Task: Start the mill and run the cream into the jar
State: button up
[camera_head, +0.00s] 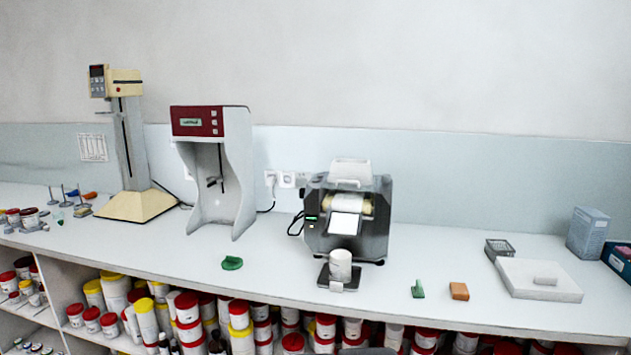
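The mill (376,225) stands on the bench right of centre. It has a dark housing, pale rollers across its upper part and a bright white plate at its front. A small green-lit panel (311,218) is on its left front. A white jar (340,262) stands upright on a small dark platform (324,281) in front of the mill, below the white plate. Whether there is cream in the jar, or whether the rollers turn, I cannot tell. My gripper is not in view.
A red-and-grey mixer (240,165) and a cream-based stand (135,207) are to the left. A green item (231,263), a green scraper-like piece (417,289), an orange block (459,291) and a white lidded tray (518,290) lie on the bench (420,250). Shelves with tubs are below.

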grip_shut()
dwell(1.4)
